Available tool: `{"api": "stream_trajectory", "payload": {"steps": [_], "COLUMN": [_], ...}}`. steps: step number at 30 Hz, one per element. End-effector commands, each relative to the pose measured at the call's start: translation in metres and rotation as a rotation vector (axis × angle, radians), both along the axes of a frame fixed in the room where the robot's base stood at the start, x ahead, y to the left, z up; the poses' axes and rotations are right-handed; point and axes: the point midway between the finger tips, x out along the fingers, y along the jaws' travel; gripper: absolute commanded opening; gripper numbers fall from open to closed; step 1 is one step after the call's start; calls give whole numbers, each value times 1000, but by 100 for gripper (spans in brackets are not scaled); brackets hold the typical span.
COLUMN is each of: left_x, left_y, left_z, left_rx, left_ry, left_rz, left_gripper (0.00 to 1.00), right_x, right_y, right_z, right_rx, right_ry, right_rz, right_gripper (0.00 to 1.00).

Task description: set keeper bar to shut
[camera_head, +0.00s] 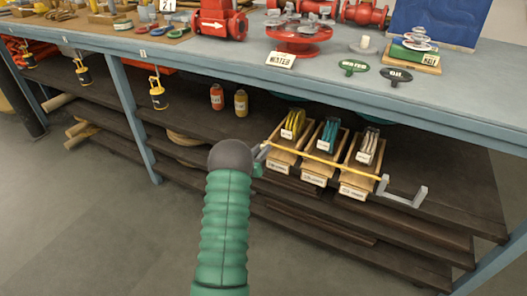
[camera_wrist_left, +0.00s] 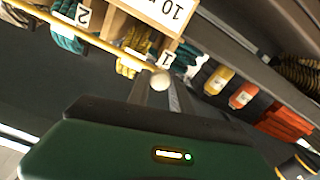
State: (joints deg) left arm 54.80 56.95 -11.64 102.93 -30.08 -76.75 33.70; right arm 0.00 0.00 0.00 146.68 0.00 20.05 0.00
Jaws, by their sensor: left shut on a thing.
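The keeper bar (camera_head: 322,166) is a thin yellow bar that runs across the fronts of three wooden bins on the shelf under the bench. It also crosses the upper left of the left wrist view (camera_wrist_left: 75,32). Its right end is by a grey bracket (camera_head: 403,195) with upright ends; I cannot tell whether it touches. My left gripper (camera_head: 259,164) is at the bar's left end, mostly hidden by my green arm. In the left wrist view its fingers (camera_wrist_left: 160,92) are shut at a pale round knob (camera_wrist_left: 160,79) at the bar's end. My right gripper is not in view.
The bins (camera_head: 317,172) hold yellow, teal and pale coiled items. Two bottles, red (camera_head: 217,97) and yellow (camera_head: 241,103), stand left of them. The blue bench edge (camera_head: 330,97) overhangs the shelf. A blue leg (camera_head: 132,118) stands at left. The floor in front is clear.

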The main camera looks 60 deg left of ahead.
Motion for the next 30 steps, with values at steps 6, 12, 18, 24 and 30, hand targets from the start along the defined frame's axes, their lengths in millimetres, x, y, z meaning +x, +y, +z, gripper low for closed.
{"api": "stream_trajectory", "payload": {"steps": [6,12,18,24,30], "left_x": [0,0,-3,-38,-89], "left_y": [-1,-1,-3,-23,-54], "left_z": [-2,0,1,4,2], "left_rx": [-2,0,0,-5,-7], "left_ry": [3,0,0,2,3], "left_rz": [0,0,0,4,5], "left_gripper": [42,48,48,48,48], "right_x": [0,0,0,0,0], "right_y": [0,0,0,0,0], "right_z": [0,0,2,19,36], "right_rx": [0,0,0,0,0], "right_ry": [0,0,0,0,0], "right_rz": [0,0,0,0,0], "right_gripper": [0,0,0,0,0]}}
